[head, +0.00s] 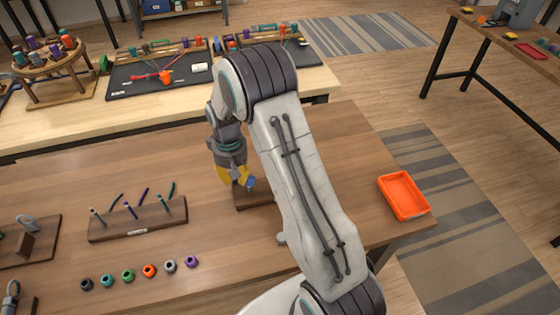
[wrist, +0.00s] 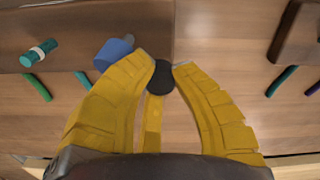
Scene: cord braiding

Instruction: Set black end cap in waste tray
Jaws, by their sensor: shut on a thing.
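My gripper (head: 240,184) is over the middle of the wooden table, beside a small brown block (head: 256,198). In the wrist view its yellow fingers (wrist: 162,72) are shut on a round black piece, the black end cap (wrist: 161,78), held at the fingertips. The head view does not show the cap clearly. An orange tray (head: 404,195), likely the waste tray, lies at the table's right edge, well to the right of my gripper. It looks empty.
A blue piece (wrist: 114,52) is close beside the fingertips, near a teal cylinder (wrist: 39,53). A rack (head: 138,219) with several upright cords stands left. Several coloured beads (head: 149,271) line the front. My arm hides part of the table.

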